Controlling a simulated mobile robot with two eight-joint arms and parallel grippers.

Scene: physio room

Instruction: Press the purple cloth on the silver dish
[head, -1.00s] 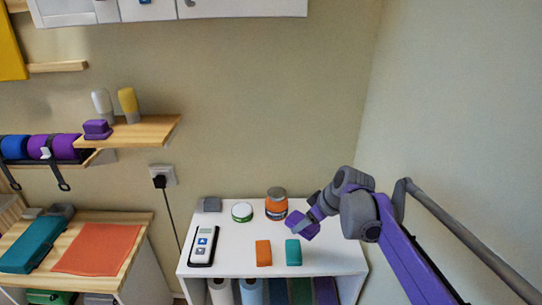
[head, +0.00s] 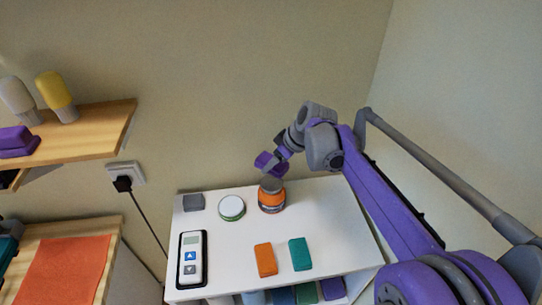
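The purple cloth (head: 266,163) is a small folded block at the tip of my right gripper (head: 279,157), which appears shut on it. The gripper comes in from the right and holds the cloth up at the back of the white table. In the picture the cloth lies just above the grey top (head: 271,184) of an orange jar (head: 272,201). A small gap seems to show between them, but I cannot tell the depth. I cannot make out a separate silver dish; the jar's grey top is the nearest match. My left gripper is not in view.
On the white table (head: 222,257) are an orange block (head: 265,260), a teal block (head: 300,254), a white-topped green tin (head: 231,208), a grey block (head: 193,202) and a handheld device (head: 191,259) in a dark tray. The table's middle is clear. A wall stands close on the right.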

